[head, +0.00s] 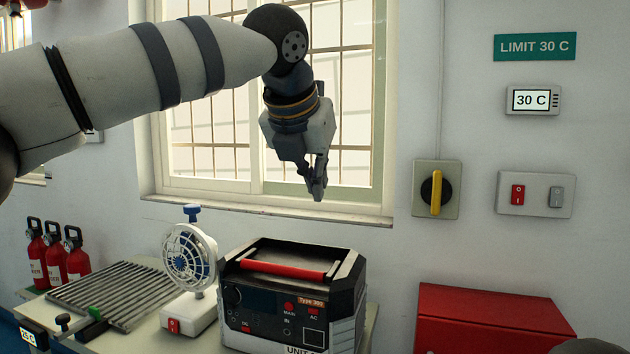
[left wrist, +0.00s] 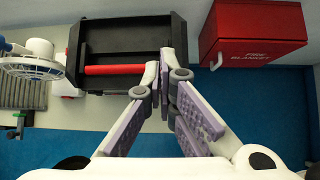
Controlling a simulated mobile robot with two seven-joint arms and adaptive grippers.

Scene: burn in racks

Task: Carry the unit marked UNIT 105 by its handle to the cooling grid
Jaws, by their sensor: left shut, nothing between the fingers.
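The unit (head: 290,300) is a black and grey box with a red handle (head: 290,269) across its top. Its front label reads "UNIT", with the number cut off by the picture's bottom edge. The cooling grid (head: 115,293), a ribbed metal rack, lies to its left on the bench. My left gripper (head: 317,193) is shut and empty, pointing down well above the unit. In the left wrist view the shut fingertips (left wrist: 166,58) overlap the right end of the red handle (left wrist: 115,70) without holding it. My right gripper is out of view.
A white fan (head: 190,258) with a red switch stands between grid and unit. A red fire blanket box (head: 490,318) stands right of the unit. Several red extinguishers (head: 55,258) stand at the left. A window and wall switches (head: 436,190) are behind. A wall display (head: 533,100) reads 30 C.

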